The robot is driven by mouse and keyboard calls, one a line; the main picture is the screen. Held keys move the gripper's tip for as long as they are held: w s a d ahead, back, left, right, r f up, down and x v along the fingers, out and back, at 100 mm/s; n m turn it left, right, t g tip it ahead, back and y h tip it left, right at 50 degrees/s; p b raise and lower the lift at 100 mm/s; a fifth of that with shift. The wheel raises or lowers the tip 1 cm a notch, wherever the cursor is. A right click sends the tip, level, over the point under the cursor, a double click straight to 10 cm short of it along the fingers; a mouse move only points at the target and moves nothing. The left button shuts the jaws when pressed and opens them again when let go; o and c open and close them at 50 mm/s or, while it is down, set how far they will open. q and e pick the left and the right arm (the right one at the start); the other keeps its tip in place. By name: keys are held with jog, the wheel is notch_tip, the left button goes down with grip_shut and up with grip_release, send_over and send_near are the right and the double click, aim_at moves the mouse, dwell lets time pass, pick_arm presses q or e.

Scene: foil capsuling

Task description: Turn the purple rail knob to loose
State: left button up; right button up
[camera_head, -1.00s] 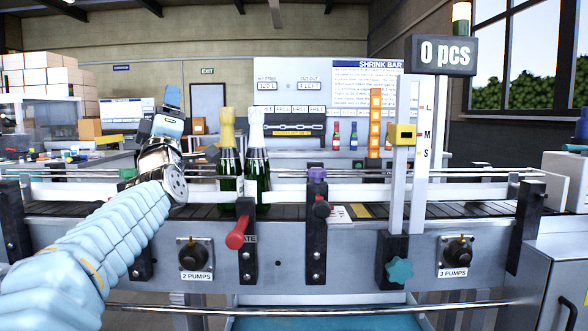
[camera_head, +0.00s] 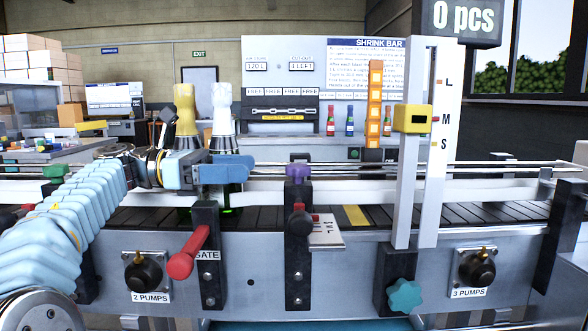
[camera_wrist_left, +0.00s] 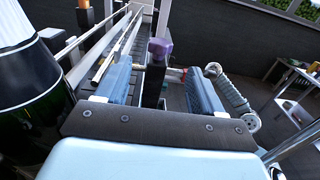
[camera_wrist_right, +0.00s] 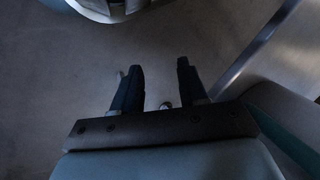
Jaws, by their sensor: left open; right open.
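The purple rail knob (camera_head: 299,172) sits on top of a black post (camera_head: 298,250) at the front rail of the conveyor. My left gripper (camera_head: 240,172) is level with it and to its left, fingers pointing right, open and empty. In the left wrist view the purple knob (camera_wrist_left: 159,48) shows ahead of the left fingers (camera_wrist_left: 165,72), roughly between their lines; no contact is visible. My right gripper (camera_wrist_right: 158,70) is open and empty over the floor in the right wrist view; it is not in the head view.
Two bottles, gold-necked (camera_head: 186,120) and white-necked (camera_head: 222,125), stand behind my left gripper. A red gate handle (camera_head: 187,252) is below it. Right of the knob stand a white post with a yellow block (camera_head: 413,119) and a teal star knob (camera_head: 404,295).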

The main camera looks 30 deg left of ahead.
aim_at(297, 165)
pick_arm(q)
jog(key=x, duration=1)
jog(key=shift+w+d, duration=0.15)
jog(key=shift+d, duration=0.05)
